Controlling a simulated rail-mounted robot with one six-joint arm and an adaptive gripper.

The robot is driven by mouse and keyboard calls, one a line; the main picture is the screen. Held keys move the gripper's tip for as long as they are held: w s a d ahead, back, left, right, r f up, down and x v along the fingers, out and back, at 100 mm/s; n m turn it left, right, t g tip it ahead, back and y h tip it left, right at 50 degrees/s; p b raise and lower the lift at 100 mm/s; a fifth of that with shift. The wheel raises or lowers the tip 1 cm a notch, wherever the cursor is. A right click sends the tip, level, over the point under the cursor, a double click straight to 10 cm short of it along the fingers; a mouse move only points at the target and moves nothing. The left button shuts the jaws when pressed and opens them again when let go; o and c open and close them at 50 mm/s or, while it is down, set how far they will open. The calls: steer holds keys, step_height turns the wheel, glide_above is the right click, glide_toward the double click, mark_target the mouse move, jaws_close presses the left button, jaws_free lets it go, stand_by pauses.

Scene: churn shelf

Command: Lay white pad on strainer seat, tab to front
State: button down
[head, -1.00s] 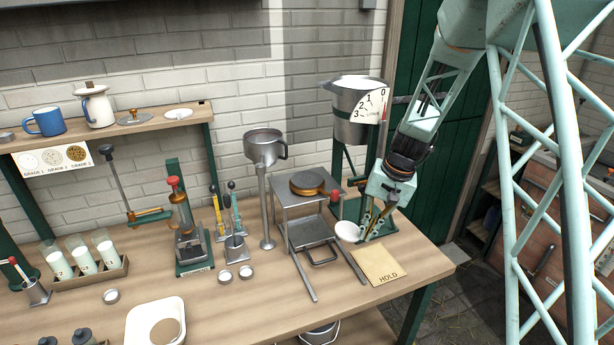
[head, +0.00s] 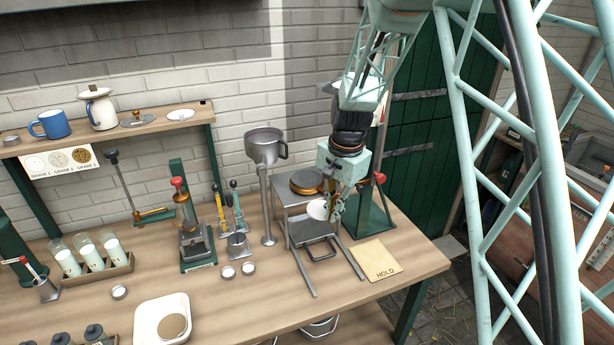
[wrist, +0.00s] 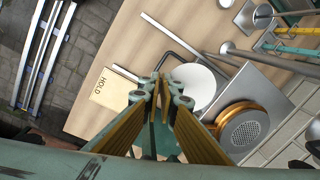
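The white pad (head: 317,209) is a thin round disc held at its edge by my gripper (head: 336,208). In the wrist view the pad (wrist: 197,86) sticks out just beyond the closed fingertips (wrist: 162,88); its tab is not clearly visible. The pad hangs in front of the small metal stand (head: 281,191). On the stand's top is a round seat with an amber ring (head: 307,182). In the wrist view it shows as a grey perforated disc (wrist: 243,131) beside an amber ring (wrist: 232,108). The pad is apart from it.
A HOLD card (head: 376,260) lies at the bench's right front. A lower tray with rails (head: 312,229) projects from the stand. A metal funnel cup on a post (head: 265,147) stands left of it. The green post (head: 372,214) stands close on the right.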

steer(key=s+a+r+m+h+p, duration=0.1)
steer(key=a+r+m+p, duration=0.3)
steer(key=a+r, duration=0.4)
steer(key=shift+s+a+r+m+g, duration=0.25)
steer(key=shift+s+a+m+g, duration=0.2)
steer(key=shift+a, duration=0.4)
steer(key=p, duration=0.3)
glide_above(310, 186)
steer(key=shift+f, duration=0.75)
steer(key=shift+f+p, duration=0.4)
steer(key=shift+f, duration=1.35)
steer(key=shift+f, duration=0.15)
steer(key=c, duration=2.9)
jaws_free()
